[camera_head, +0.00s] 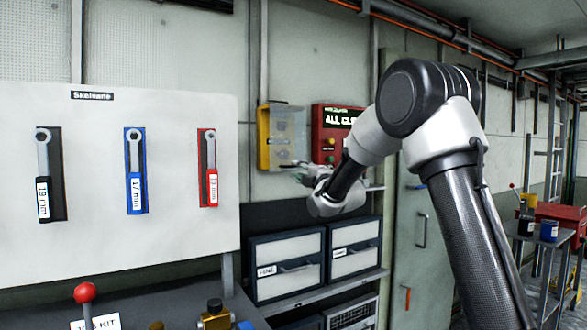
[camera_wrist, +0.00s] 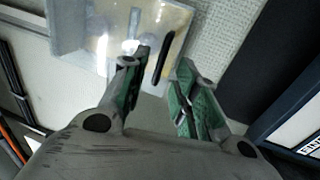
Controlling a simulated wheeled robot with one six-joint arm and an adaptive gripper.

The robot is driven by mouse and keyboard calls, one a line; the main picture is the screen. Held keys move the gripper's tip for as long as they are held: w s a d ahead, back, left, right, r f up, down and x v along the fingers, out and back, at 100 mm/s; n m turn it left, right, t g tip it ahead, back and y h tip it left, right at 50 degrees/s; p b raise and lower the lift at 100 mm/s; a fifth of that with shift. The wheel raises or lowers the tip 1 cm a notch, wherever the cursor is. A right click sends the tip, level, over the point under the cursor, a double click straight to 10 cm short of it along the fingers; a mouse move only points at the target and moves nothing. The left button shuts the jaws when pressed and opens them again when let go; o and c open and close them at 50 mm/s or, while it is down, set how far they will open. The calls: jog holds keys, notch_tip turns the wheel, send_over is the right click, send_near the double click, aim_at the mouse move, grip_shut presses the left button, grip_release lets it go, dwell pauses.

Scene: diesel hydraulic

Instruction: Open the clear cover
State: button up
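The clear cover (camera_head: 290,130) is on a yellow wall box (camera_head: 263,138), left of the red panel. It also shows in the wrist view (camera_wrist: 85,28) as a see-through box with pale yellow behind it. A dark bar (camera_wrist: 165,58), seemingly its handle, runs along the cover's near part. My gripper (camera_head: 292,168) is at the cover's lower edge in the head view. In the wrist view its two green-padded fingers (camera_wrist: 163,62) are apart, with the bar lying between their tips in the picture. Nothing is clasped. I cannot tell whether a finger touches the bar.
A red panel (camera_head: 334,125) with a lit display hangs right of the box. Below are storage bins (camera_head: 287,268) on a shelf. A white tool board (camera_head: 90,240) with several wrenches stands at the left. A red-knobbed lever (camera_head: 85,292) rises at front left.

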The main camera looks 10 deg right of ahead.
jog(key=x, duration=0.5)
jog(key=shift+c, duration=0.5)
grip_shut()
